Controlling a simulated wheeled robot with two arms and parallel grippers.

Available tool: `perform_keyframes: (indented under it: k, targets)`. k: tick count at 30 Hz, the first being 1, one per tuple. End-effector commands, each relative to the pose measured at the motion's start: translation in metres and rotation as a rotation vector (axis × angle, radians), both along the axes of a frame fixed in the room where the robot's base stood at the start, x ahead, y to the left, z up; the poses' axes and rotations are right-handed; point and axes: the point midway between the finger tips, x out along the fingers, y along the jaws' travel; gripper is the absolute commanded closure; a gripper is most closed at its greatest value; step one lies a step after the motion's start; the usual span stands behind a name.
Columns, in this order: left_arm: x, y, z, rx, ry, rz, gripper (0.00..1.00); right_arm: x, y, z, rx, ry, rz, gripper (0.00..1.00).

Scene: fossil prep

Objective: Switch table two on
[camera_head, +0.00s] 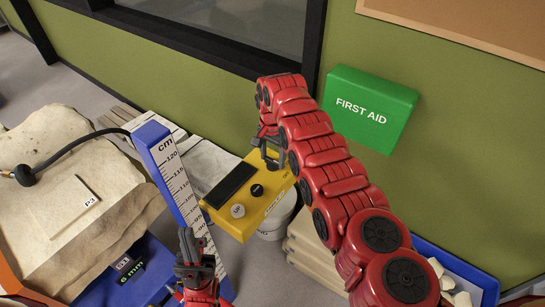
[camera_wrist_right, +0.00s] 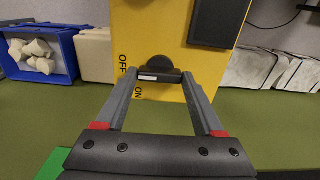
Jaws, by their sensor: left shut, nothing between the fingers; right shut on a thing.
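A yellow control box (camera_head: 224,216) stands mid-view beside the measuring post in the head view. My right gripper (camera_head: 268,152) is at the box's far edge. In the right wrist view, its fingers close on a dark switch knob (camera_wrist_right: 160,75) with a white mark, beside OFF and ON lettering on the yellow face (camera_wrist_right: 150,30). I cannot tell which label the mark points to. My left gripper (camera_head: 196,256) is shut and empty, low in front of the post.
A blue post with a cm scale (camera_head: 176,170) stands left of the box. A large pale rock slab with a P3 label (camera_head: 60,190) lies left. A green first aid box (camera_head: 370,108) hangs on the wall. A white bucket (camera_head: 277,222) sits below the yellow box.

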Motion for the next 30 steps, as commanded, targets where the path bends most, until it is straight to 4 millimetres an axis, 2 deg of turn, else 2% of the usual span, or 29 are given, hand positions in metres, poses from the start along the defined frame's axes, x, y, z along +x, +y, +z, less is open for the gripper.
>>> perform_keyframes:
  k: [8, 19, 30]
  targets:
    - [0.0, 0.0, -0.022, 0.0, 0.0, 0.0, 1.0, 0.0, 0.0, -0.005, 0.002, -0.001, 0.138, 0.86]
    - [0.0, 0.0, -0.063, 0.0, 0.0, 0.0, 1.0, 0.0, 0.001, -0.006, 0.001, 0.002, 0.476, 0.86]
    - [0.0, 0.0, -0.078, 0.0, 0.0, 0.0, 1.0, 0.0, 0.0, -0.001, 0.001, 0.001, 0.799, 0.86]
